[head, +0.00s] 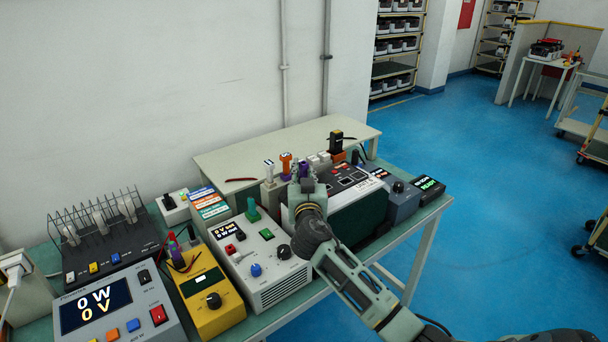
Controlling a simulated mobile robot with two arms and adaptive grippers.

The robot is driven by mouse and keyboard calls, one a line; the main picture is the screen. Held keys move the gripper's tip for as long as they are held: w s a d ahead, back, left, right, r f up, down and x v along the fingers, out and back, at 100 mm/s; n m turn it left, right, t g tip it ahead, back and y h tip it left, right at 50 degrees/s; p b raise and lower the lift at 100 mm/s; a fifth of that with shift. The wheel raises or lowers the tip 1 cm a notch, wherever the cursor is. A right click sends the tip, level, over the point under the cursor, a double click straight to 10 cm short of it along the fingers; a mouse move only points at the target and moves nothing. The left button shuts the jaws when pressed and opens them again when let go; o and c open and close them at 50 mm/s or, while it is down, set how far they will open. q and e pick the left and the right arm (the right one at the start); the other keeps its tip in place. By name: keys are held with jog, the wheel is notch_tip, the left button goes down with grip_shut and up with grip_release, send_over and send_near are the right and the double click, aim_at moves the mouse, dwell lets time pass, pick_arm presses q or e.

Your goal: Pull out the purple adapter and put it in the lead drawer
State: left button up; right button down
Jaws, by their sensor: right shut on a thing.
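My right gripper (306,187) reaches in from the lower right and is shut over the back row of the bench. A purple adapter (304,169) shows at its fingertips, between an orange adapter and pale ones. The fingers hide most of its lower part, so I cannot tell whether it is still seated. Another purple-topped plug (174,244) stands in the yellow meter at the left. I cannot clearly make out the lead drawer. My left gripper is out of view.
The bench holds a power unit (112,307), the yellow meter (211,301), a white box with knobs (258,259) and a dark-topped unit (352,179). An orange adapter (286,163) stands close left of the gripper. A pale raised shelf (225,162) is behind. Blue floor lies open at right.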

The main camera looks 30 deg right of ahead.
aim_at(304, 166)
jog(key=shift+r+p, duration=0.95)
jog(key=shift+r, duration=0.65)
jog(key=shift+s+a+f, duration=0.1)
jog(key=s+a+f+n+t+y, duration=0.1)
jog(key=s+a+n+y, duration=0.4)
jog(key=s+a, duration=1.7)
jog(key=s+t+y, duration=0.1)
jog(key=y, duration=0.2)
jog(key=shift+s+a+f+n+y, duration=0.3)
jog(key=shift+s+f+n+y, duration=0.05)
jog(key=shift+s+n+y, duration=0.05)
